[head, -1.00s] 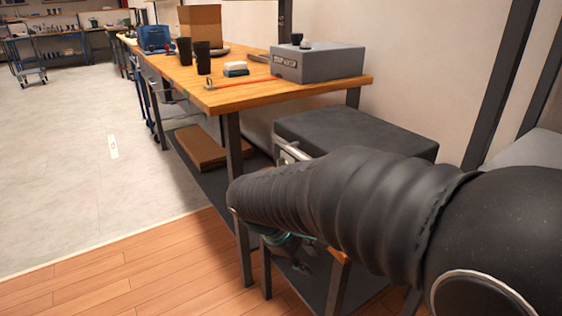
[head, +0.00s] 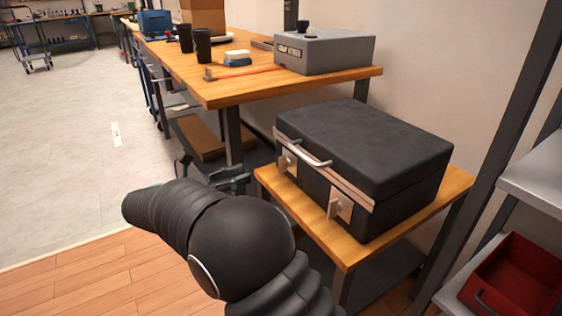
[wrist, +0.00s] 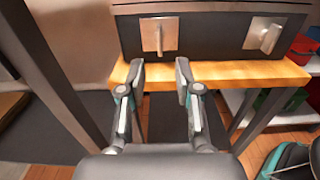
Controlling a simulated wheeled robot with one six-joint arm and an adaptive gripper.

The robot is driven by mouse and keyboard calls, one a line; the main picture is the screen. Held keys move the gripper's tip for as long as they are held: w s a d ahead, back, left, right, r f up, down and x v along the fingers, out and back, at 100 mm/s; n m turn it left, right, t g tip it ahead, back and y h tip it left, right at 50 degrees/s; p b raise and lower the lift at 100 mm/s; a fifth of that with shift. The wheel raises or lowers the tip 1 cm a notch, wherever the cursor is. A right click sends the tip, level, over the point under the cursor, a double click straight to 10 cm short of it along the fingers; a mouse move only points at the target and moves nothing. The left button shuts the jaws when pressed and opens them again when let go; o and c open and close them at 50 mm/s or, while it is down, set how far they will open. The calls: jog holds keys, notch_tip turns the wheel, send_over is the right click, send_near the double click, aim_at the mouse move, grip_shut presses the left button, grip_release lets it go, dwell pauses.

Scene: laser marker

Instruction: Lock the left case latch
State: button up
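A black case (head: 365,150) with its lid down sits on a low wooden table. Its front carries two pale metal latches. The left latch (head: 288,162) also shows in the wrist view (wrist: 159,35), with its narrow lever roughly upright. The right latch (head: 339,207) shows in the wrist view (wrist: 262,37) with its lever tilted. My gripper (wrist: 160,70) is open and empty. Its two fingers point at the case front, below the left latch and apart from it in the picture. In the head view my arm partly hides the gripper.
The low table's front edge (wrist: 225,72) lies just under the case. A metal handle (head: 305,148) juts from the case front. A taller workbench (head: 225,92) with a grey box (head: 325,52) stands behind. A red bin (head: 515,285) is at the lower right.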

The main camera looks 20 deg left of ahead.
aim_at(279, 162)
jog(key=x, duration=1.1)
jog(key=shift+w+d, duration=0.15)
jog(key=shift+w, duration=0.05)
